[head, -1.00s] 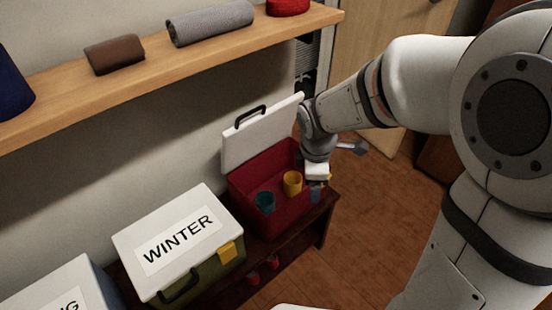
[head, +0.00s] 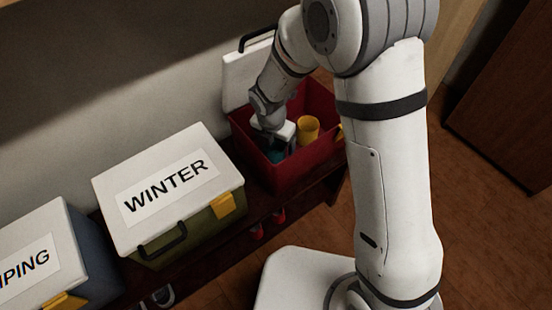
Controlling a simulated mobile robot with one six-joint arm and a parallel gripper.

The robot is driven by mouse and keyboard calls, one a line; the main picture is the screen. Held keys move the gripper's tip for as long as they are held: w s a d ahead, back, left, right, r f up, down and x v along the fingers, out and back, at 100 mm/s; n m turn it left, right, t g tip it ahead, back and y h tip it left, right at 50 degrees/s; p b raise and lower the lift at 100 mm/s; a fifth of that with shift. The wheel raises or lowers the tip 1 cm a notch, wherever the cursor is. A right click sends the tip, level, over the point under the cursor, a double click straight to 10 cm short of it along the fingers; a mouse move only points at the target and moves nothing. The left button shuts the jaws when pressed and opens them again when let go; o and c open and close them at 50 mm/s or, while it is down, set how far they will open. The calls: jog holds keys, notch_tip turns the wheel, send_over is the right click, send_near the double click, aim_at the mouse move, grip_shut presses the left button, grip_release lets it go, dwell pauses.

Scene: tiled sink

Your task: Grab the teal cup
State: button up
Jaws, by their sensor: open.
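The teal cup (head: 274,156) is inside the open red box, at its left side. Only a small part of the cup shows, because my gripper (head: 277,147) covers most of it. My gripper is open and points down into the box, over or around the cup. I cannot tell whether the fingers touch it. A yellow cup (head: 307,129) stands to the right of my gripper in the same box.
The red box (head: 297,172) has its white lid (head: 247,77) raised at the back. A closed bin labelled WINTER (head: 222,176) stands close on the left, with another labelled bin (head: 62,217) beyond it. Shoes lie on the lower shelf. Wooden floor is clear at right.

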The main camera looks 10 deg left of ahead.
aim_at(275, 152)
notch_tip(275, 152, down, 5)
jog(key=shift+s+a+r+b, duration=0.1)
jog(key=shift+s+a+b, duration=0.05)
jog(key=shift+b, duration=1)
jog(key=shift+r, duration=0.1)
jog(key=shift+c, duration=0.4)
jog(key=c, duration=1)
